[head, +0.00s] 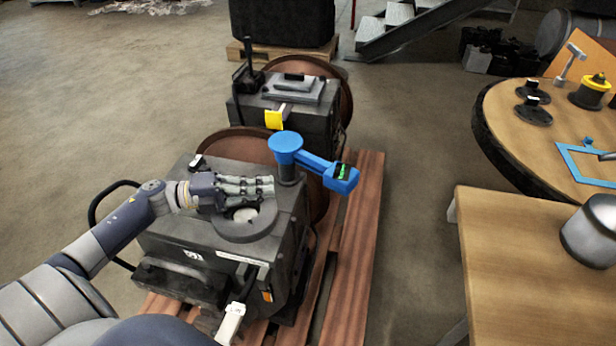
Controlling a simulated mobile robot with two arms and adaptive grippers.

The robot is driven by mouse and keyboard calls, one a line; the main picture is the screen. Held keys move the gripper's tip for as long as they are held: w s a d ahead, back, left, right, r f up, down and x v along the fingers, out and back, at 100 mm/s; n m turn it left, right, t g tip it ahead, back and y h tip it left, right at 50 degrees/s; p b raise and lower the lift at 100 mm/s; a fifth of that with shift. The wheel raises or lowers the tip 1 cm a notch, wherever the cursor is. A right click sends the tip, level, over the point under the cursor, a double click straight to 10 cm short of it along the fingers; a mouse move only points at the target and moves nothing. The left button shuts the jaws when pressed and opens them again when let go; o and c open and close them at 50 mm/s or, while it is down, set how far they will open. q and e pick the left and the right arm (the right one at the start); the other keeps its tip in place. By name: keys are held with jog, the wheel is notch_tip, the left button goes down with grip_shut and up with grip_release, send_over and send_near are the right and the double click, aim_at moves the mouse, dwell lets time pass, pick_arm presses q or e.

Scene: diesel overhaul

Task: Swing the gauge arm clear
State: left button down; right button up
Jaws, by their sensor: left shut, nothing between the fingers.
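The blue gauge arm (314,162) sits on a dark post on top of the near engine (221,256). Its round blue hub is at the left end, and its box end with a small green display points right and toward me, out past the engine's right side. My left gripper (272,187) is shut and empty. It lies over the engine top, left of the post and below the hub in the picture, above a dark round flange (246,222) with a pale centre. I cannot tell if the fingertips touch the post. My right gripper is not in view.
The engine stands on a reddish wooden pallet (362,230). A second engine (318,116) with a yellow tag stands behind. At right are a round table (545,150) with parts and a wooden table (520,260) with a metal canister (590,232). Floor between pallet and tables is clear.

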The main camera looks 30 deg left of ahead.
aim_at(324, 173)
pick_arm(q)
jog(key=x, duration=0.6)
jog(key=w+a+x, duration=0.1)
jog(key=x, duration=0.2)
jog(key=shift+w+d, duration=0.15)
jog(key=shift+w+d+b, duration=0.1)
jog(key=shift+w+b, duration=0.2)
jog(key=shift+w, duration=0.65)
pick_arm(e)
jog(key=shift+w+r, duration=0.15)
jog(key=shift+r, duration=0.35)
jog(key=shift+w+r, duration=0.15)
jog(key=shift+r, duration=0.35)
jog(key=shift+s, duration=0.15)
